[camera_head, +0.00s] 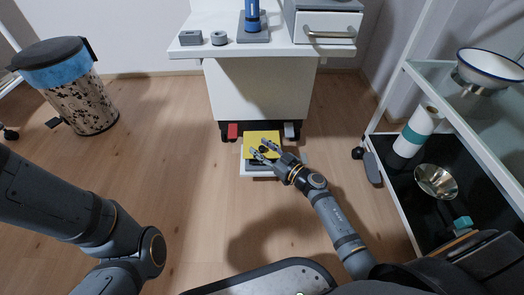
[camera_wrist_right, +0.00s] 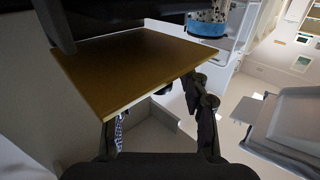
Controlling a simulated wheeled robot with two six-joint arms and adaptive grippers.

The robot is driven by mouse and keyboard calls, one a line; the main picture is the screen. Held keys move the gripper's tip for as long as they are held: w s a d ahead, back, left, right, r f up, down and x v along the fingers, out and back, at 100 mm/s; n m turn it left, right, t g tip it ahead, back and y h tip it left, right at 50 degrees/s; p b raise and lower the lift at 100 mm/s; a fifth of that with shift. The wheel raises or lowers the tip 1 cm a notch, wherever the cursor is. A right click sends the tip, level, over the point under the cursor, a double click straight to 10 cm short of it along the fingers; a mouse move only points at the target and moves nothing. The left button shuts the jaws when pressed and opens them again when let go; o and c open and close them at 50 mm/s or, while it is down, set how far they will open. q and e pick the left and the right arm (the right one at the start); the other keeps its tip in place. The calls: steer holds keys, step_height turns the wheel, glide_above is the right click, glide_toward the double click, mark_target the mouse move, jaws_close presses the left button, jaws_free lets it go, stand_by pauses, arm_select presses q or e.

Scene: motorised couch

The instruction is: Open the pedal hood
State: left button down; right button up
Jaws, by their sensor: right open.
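The pedal hood (camera_head: 262,137) is a flat yellow plate over a low white and grey pedal unit (camera_head: 246,170) on the floor, in front of the white couch base. My right gripper (camera_head: 262,150) is open at the hood's near side, its fingers overlapping the plate in the head view. In the right wrist view the yellow hood (camera_wrist_right: 135,65) spans the space beyond my open fingers (camera_wrist_right: 155,110). I cannot tell whether they touch it. How far the hood is tilted is unclear. My left arm shows at the left, but its gripper is out of view.
A red pedal (camera_head: 232,131) and a grey pedal (camera_head: 289,130) flank the hood. A lidded bin (camera_head: 70,95) stands at the left. A shelf trolley (camera_head: 408,215) with bowls and a paper roll stands at the right. The floor left of the hood is clear.

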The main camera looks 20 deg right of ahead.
steer(key=shift+c, duration=0.5)
jaws_close()
